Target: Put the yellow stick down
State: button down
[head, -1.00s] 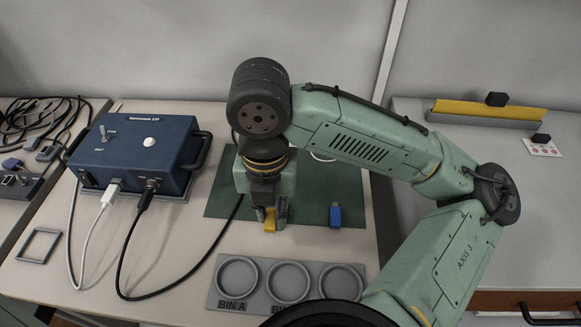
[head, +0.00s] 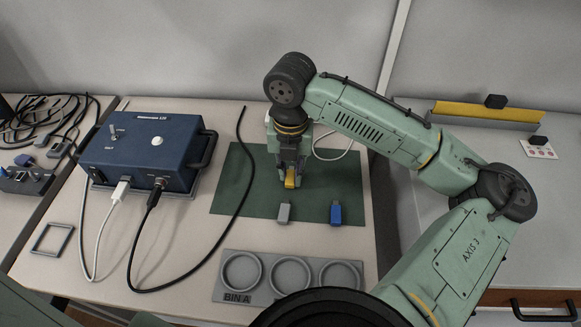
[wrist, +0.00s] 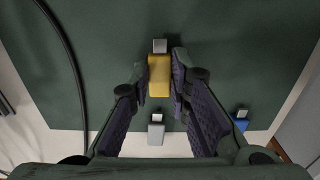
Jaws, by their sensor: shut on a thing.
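The yellow stick (head: 290,180) is a small yellow block with a metal plug end, which shows in the wrist view (wrist: 159,76). My gripper (head: 289,176) is shut on it, with a finger on each side, over the dark green mat (head: 235,190). I cannot tell whether the stick touches the mat or is a little above it. A grey stick (head: 284,212) lies at the mat's front edge, nearer the camera, and shows in the wrist view (wrist: 156,132). A blue stick (head: 335,213) lies to its right, partly hidden at the right of the wrist view (wrist: 258,154).
A blue instrument box (head: 140,150) with a white and a black cable stands left of the mat. A grey holder with three rings (head: 250,297) lies in front. The mat's left part is clear apart from the black cable (head: 226,200) across it.

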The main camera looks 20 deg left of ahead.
aim_at(290, 175)
jog(key=shift+f, duration=0.1)
jog(key=shift+f, duration=0.15)
jog(key=c, duration=1.5)
grip_release()
notch_tip(290, 175, up, 13)
jog(key=shift+f+b, duration=0.2)
jog(key=shift+b, duration=0.2)
